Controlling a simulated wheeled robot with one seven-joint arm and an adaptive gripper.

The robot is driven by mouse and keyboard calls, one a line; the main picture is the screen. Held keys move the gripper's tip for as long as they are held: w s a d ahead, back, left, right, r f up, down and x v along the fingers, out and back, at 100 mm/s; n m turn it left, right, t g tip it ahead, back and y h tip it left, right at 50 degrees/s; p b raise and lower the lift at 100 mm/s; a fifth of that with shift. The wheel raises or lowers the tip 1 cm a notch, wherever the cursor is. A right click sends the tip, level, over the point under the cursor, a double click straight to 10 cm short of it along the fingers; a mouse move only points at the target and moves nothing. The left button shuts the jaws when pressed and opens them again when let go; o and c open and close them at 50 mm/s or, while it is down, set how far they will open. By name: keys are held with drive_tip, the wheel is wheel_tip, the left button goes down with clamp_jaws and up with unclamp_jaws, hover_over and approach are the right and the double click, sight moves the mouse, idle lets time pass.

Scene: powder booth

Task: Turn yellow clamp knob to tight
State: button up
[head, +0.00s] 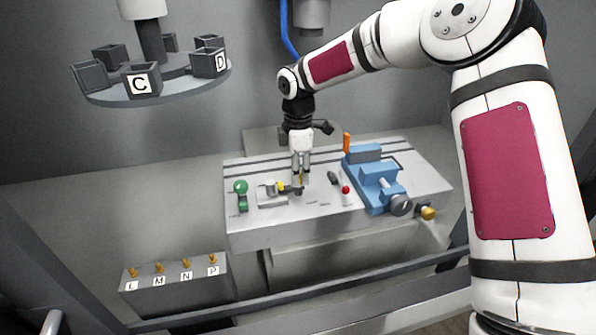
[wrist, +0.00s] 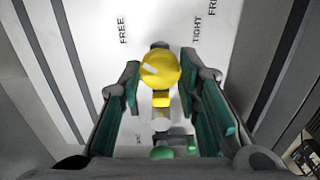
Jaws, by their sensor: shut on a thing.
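The yellow clamp knob (wrist: 160,68) is round, with a white mark on its upper left side, the side of the FREE label (wrist: 122,31). The TIGHT label (wrist: 197,29) is at its upper right. My gripper (wrist: 159,72) points down over the knob and is shut on it, with one teal-padded finger on each side. In the head view my gripper (head: 301,176) is low over the grey bench plate (head: 300,224), and its fingers hide most of the knob. A smaller yellow block (wrist: 161,98) sits just below the knob in the wrist view.
A blue vise (head: 376,182) with an orange handle (head: 347,142) stands right of my gripper. A red ball knob (head: 345,189) is between them. A green knob (head: 240,187) stands at the left. A carousel (head: 160,91) of dark boxes hangs at upper left.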

drive_tip(key=m+b, duration=0.2)
drive_tip(key=m, duration=0.3)
drive_tip(key=shift+w+m, duration=0.1)
drive_tip(key=shift+m, duration=0.3)
drive_tip(key=m+b, duration=0.1)
drive_tip(key=m, duration=0.4)
drive_tip(key=shift+m+b, duration=0.3)
drive_tip(key=m, duration=0.6)
drive_tip(key=shift+b, duration=0.35)
drive_tip(key=m, duration=0.5)
drive_tip(key=shift+d, duration=0.1)
drive_tip(key=shift+m, duration=0.4)
drive_tip(key=o, duration=1.1)
drive_tip(key=shift+o, duration=0.2)
drive_tip(key=shift+r, duration=0.15)
wheel_tip(320, 180, up, 12)
